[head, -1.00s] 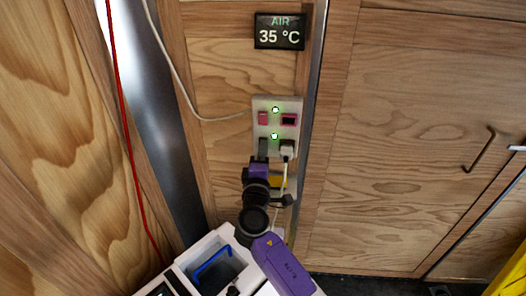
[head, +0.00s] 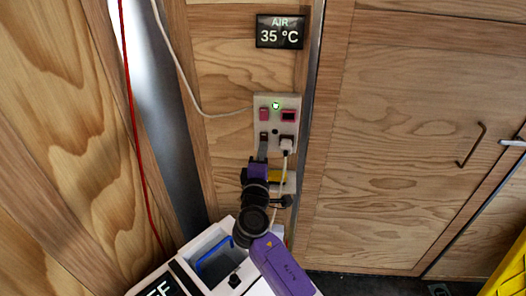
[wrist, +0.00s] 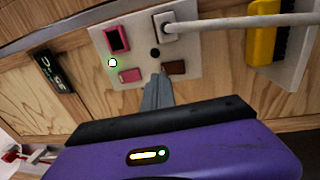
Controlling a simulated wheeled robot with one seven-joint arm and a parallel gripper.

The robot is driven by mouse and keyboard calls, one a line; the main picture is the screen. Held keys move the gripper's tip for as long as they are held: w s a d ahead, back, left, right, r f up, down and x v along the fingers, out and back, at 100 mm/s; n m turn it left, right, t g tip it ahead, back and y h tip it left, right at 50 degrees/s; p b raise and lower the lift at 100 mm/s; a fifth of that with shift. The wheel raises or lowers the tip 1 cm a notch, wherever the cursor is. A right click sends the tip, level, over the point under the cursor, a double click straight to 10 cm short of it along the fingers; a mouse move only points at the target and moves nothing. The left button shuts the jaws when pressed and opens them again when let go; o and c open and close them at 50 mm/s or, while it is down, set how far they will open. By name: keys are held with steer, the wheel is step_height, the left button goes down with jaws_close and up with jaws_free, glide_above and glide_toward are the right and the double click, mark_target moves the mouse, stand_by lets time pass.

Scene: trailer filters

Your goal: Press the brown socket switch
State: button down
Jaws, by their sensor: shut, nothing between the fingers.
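The brown switch (wrist: 174,67) is on the pale socket panel (wrist: 105,40) in the wrist view, beside a dark round indicator (wrist: 155,53). In the head view the brown switch (head: 264,135) shows at the lower left of the panel (head: 292,101). My gripper (wrist: 158,75) is shut and empty, its fingertips close to the brown switch. In the head view my gripper (head: 262,145) is just below that switch. I cannot tell whether the tips touch it. The dark indicator (head: 275,131) is unlit; the upper indicator (head: 275,105) glows green.
A white plug (head: 287,142) with a cable sits right of the brown switch. A pink switch (head: 264,114) and a red-framed dark one (head: 288,115) are above. A yellow-and-black brush-like object (wrist: 262,35) is near the panel. A temperature display (head: 280,31) hangs above.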

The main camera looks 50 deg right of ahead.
steer(key=r+v, duration=0.2)
steer(key=v, duration=0.7)
steer(key=shift+a+b, duration=0.25)
steer(key=shift+b, duration=0.15)
steer(key=shift+s, duration=0.15)
